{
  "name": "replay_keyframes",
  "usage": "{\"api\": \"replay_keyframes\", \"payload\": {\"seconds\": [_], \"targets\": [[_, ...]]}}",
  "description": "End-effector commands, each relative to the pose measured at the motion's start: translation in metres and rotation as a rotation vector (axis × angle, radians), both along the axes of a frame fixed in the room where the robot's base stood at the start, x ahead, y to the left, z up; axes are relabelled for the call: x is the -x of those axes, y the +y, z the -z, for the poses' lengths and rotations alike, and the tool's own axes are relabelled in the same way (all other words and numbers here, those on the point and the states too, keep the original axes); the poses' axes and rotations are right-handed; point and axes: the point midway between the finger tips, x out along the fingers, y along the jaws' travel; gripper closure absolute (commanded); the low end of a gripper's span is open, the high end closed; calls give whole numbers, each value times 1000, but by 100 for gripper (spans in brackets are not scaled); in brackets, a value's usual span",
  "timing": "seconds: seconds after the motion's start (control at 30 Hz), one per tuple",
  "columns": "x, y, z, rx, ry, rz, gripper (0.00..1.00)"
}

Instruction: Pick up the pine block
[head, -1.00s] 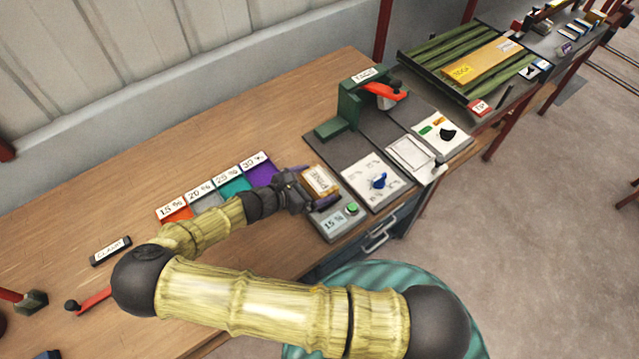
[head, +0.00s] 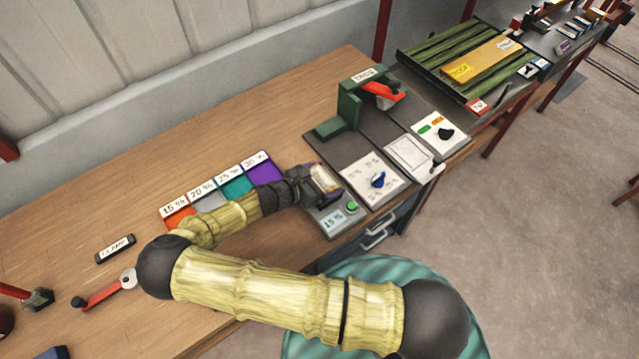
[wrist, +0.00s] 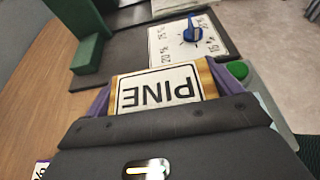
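The pine block (wrist: 158,88) is a tan block with a white label reading PINE, upside down in the wrist view. It also shows in the head view (head: 325,178), at the grey meter (head: 329,221) with a green button and a 15 % display. My gripper (head: 326,184) has its purple fingers on both sides of the block. In the wrist view the fingers (wrist: 158,92) press against its two sides, so the gripper is shut on it. The underside of the block is hidden, so I cannot tell if it is clear of the meter.
Coloured percent cards (head: 225,185) lie left of the gripper. A green press with a red lever (head: 382,91) and a dial panel with a blue knob (head: 373,181) stand to the right. A red-handled tool (head: 103,294) lies at left. The back of the wooden bench is clear.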

Motion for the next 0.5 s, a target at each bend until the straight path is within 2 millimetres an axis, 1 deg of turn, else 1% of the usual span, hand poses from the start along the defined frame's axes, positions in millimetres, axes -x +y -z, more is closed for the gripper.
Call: {"api": "replay_keyframes", "payload": {"seconds": [0.03, 0.07, 0.1, 0.37, 0.5], "targets": [[0, 0, 0, 0, 0, 0, 28], [0, 0, 0, 0, 0, 0, 33], [0, 0, 0, 0, 0, 1, 36], [0, 0, -1, -1, -1, 0, 36], [0, 1, -8, -1, -2, 1, 36]]}}
